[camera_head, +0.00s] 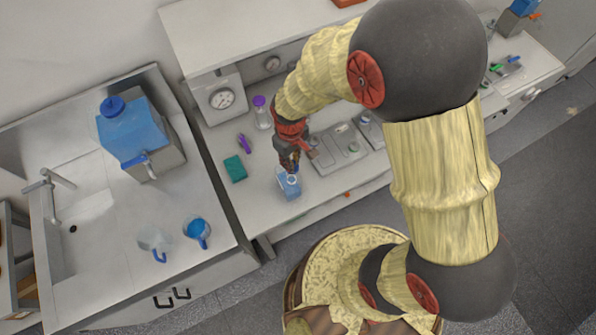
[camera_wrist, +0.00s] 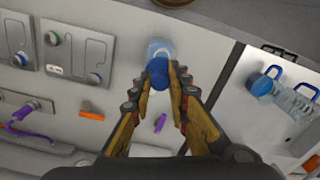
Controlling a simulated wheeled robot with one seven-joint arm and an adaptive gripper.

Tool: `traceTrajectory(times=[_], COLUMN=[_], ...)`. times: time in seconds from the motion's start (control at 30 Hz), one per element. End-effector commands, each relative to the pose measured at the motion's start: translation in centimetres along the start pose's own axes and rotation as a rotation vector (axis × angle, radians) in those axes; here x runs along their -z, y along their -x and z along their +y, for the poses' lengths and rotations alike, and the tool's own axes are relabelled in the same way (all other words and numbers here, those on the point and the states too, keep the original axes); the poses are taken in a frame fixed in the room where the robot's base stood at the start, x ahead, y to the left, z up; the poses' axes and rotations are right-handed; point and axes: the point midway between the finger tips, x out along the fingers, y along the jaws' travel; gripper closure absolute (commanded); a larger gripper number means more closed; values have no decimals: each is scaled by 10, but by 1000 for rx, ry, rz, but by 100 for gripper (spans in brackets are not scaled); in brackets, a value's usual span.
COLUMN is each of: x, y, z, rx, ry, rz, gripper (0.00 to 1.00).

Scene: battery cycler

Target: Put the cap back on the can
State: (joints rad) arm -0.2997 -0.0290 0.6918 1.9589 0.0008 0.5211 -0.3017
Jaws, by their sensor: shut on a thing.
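A small translucent blue can (camera_head: 288,188) stands on the bench's front part, left of the panel of knobs. In the wrist view the can (camera_wrist: 157,48) shows at top centre, partly hidden by a round blue cap (camera_wrist: 157,70). My gripper (camera_head: 290,167) is directly over the can. In the wrist view my gripper (camera_wrist: 168,75) is shut on the blue cap, with one finger on either side. The cap overlaps the can in that view; I cannot tell whether it touches the can's neck.
A grey panel with knobs (camera_head: 343,150) lies right of the can. A green block (camera_head: 235,168), a purple item (camera_head: 244,143) and a purple-capped bottle (camera_head: 262,115) are on the bench.

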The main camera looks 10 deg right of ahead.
Motion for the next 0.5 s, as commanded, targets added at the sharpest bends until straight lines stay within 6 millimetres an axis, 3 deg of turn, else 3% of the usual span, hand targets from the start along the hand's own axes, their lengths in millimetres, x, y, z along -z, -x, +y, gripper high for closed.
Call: traceTrajectory(times=[0.5], x=[2], y=[-22], z=[0], rx=[0], ry=[-13], rz=[1], gripper=[98])
